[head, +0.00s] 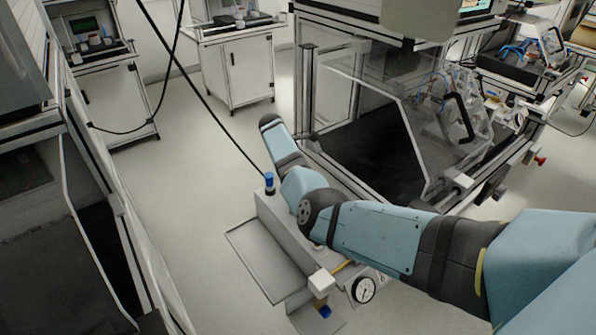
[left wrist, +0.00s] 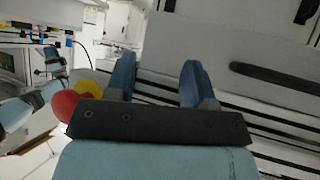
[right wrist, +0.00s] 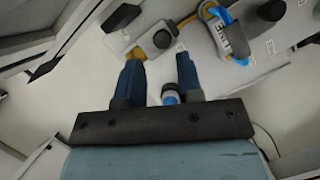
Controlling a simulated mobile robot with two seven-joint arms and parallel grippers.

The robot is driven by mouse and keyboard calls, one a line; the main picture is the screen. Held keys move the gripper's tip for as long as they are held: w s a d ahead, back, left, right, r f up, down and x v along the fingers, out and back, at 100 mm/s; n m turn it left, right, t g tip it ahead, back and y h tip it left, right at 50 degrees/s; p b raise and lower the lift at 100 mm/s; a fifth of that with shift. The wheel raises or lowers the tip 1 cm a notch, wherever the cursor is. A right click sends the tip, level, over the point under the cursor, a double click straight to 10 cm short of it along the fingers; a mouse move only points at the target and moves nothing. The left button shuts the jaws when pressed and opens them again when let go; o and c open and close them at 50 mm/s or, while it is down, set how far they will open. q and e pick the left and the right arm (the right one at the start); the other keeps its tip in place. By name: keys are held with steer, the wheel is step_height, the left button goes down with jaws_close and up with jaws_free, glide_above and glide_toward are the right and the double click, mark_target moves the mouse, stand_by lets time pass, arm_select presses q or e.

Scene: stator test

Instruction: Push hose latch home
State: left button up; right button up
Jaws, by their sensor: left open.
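In the right wrist view my right gripper (right wrist: 160,58) is open, its two dark blue fingers apart above a grey panel. A small blue-topped round fitting (right wrist: 170,96) shows between the fingers, nearer their base. Past the fingertips are a yellow part with a dark knob (right wrist: 162,39) and a plate marked LINE (right wrist: 237,40) with a blue loop around it. I cannot tell which part is the hose latch. In the head view a black hose (head: 215,112) runs to a blue-topped fitting (head: 269,180); my right arm hides its gripper. My left gripper (left wrist: 158,70) is open and empty.
A round gauge (head: 363,290) and a white block (head: 322,281) sit at the station's front. A clear-panelled frame (head: 375,95) stands behind my right arm. Red and yellow round parts (left wrist: 65,105) lie beside my left gripper. Bare floor is left of the station.

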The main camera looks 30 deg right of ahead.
steer(key=v, duration=0.9)
steer(key=shift+r+p, duration=0.25)
steer(key=shift+p, duration=0.1)
steer(key=shift+a+f, duration=0.1)
steer(key=shift+a, duration=0.05)
